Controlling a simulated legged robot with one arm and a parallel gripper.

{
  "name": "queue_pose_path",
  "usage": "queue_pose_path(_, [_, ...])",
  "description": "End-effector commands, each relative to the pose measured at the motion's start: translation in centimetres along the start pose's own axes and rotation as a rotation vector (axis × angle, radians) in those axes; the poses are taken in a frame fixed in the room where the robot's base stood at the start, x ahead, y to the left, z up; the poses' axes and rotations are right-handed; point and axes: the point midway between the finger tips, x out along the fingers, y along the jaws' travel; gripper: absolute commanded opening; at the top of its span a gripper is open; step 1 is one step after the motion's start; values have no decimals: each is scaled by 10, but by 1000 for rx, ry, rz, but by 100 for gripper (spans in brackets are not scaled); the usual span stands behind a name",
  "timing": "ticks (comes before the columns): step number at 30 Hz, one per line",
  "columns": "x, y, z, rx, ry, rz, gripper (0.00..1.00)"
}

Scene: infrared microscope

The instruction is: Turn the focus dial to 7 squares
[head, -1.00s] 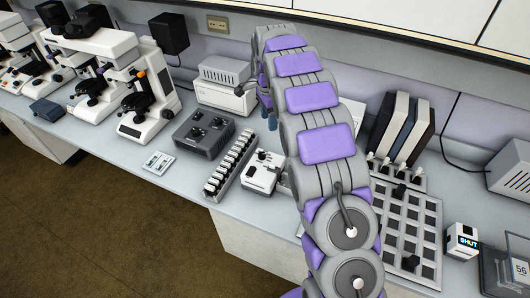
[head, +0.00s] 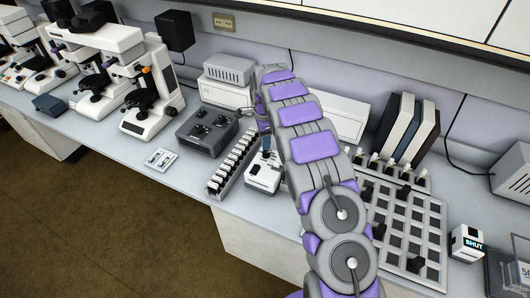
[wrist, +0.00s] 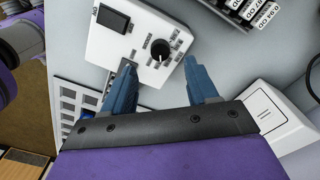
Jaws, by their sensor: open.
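The focus dial (wrist: 160,49) is a round black knob with a light pointer mark. In the head view the white box (head: 263,178) shows beside my arm, and my gripper is mostly hidden there. The dial's exact setting and the screen's reading are too small to tell.
A row of labelled slides or blocks (head: 232,163) stands left of the box, with a dark grey unit (head: 206,130) beyond it. A grid tray (head: 407,228) lies to the right. Microscopes (head: 147,95) stand at the far left.

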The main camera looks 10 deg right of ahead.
Motion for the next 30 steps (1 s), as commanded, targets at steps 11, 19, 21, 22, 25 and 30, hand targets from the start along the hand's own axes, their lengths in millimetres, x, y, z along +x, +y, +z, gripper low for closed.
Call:
queue_pose_path(11, [63,1,-5,3,-5,2,58])
queue_pose_path(19, [74,0,-1,1,-1,0,58])
queue_pose_path(21, [74,0,-1,1,-1,0,58])
queue_pose_path(22, [74,0,-1,1,-1,-1,58])
queue_pose_path(25, [74,0,-2,1,-2,-1,58])
queue_pose_path(30, [74,0,-3,2,-4,-1,42])
